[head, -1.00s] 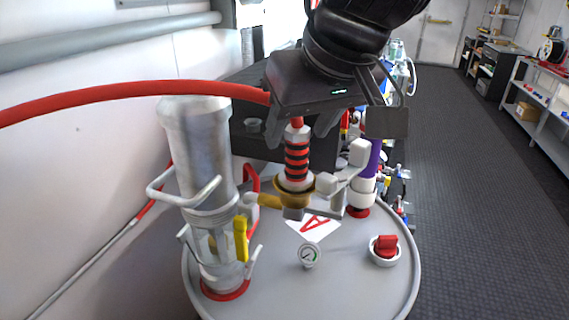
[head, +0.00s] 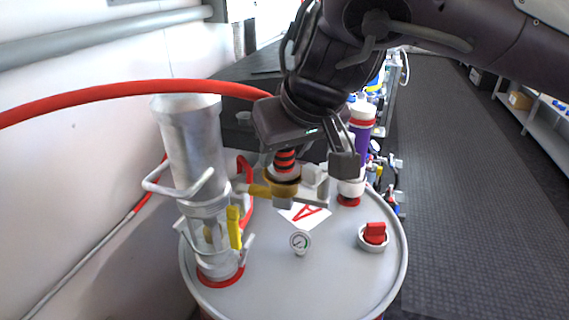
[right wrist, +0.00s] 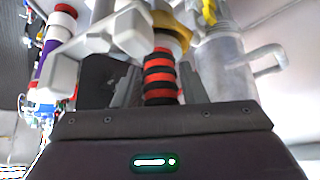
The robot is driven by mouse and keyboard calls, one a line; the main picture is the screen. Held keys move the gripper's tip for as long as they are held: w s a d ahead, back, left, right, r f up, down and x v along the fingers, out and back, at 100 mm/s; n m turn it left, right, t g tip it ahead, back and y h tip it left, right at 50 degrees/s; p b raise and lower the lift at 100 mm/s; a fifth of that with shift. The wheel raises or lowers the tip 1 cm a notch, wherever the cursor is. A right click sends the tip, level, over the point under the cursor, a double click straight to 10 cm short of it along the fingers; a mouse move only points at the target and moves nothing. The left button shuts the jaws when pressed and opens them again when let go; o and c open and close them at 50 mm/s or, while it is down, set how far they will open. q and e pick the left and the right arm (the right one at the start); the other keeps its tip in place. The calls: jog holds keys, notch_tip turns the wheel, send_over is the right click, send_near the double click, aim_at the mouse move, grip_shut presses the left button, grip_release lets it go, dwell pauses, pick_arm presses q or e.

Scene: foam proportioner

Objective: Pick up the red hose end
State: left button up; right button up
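The red hose (head: 150,87) arches in from the left and runs down behind my right gripper. Its end is a ribbed red-and-black grip (head: 286,162), upright above a brass coupling (head: 283,190) on the grey drum lid. My right gripper (head: 293,150) is over the hose end from above and hides its upper part. In the right wrist view the red-and-black grip (right wrist: 161,78) stands between the two grey fingers (right wrist: 158,88). The fingers look open, one on each side, close to it; contact is not clear. My left gripper is not in view.
A clear metal-capped cylinder (head: 195,150) with a yellow lever (head: 234,228) stands left of the coupling. A white-and-purple tube (head: 359,140) stands behind right.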

jog(key=shift+w, duration=0.15)
jog(key=c, duration=0.5)
grip_shut()
jog(key=shift+r, duration=0.1)
